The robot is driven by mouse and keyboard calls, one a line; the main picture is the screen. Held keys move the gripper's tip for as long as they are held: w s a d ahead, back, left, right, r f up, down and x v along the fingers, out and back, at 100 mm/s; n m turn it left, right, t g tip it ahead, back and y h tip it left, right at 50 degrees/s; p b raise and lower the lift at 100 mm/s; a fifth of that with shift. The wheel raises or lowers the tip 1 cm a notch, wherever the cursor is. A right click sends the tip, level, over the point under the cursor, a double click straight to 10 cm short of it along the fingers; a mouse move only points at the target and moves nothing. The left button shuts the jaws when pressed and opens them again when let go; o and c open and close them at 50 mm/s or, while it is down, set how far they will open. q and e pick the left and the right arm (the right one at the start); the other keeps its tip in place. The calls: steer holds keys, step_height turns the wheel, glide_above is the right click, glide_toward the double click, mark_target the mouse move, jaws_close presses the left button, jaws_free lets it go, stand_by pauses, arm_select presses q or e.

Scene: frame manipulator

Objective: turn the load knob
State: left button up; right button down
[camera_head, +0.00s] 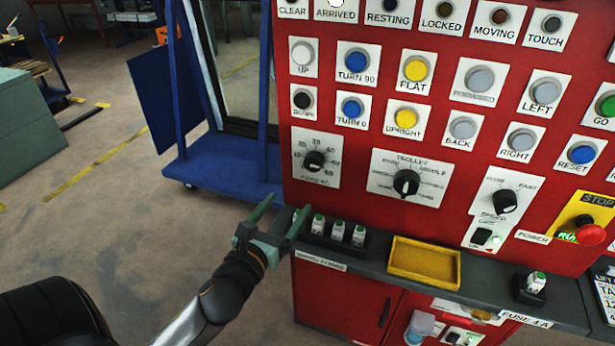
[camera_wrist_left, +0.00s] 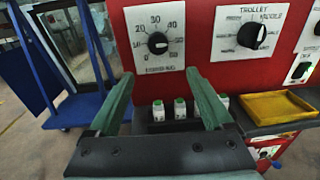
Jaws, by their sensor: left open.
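The knob with a numbered scale (camera_head: 314,160) is black and round, on a white plate at the left of the red panel. The label under it is too blurred to read surely; I take it as the load knob. In the left wrist view this knob (camera_wrist_left: 157,43) is ahead, just above the gap between the fingers, with its white mark toward the lower right. My left gripper (camera_head: 283,212) is open and empty, below and left of the knob and apart from it. Its green fingers (camera_wrist_left: 160,85) point toward the panel. My right gripper is not in view.
Several small green-and-white fuses (camera_head: 338,232) stand in a dark holder on the ledge, close to my left gripper. A yellow tray (camera_head: 425,281) is to their right. The trolley knob (camera_head: 406,182) is right of the numbered knob. A blue wheeled frame (camera_head: 225,170) stands left.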

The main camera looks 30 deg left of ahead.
mark_target(313, 164)
arm_select(q)
steer(key=shift+m, duration=0.6)
steer(key=w, duration=0.4)
steer(key=w+a, duration=0.1)
steer(key=w, duration=0.3)
steer(key=w+a+r+p, duration=0.1)
steer(key=w, duration=0.3)
steer(key=shift+w+a, duration=0.1)
steer(key=shift+a, duration=0.15)
jaws_close()
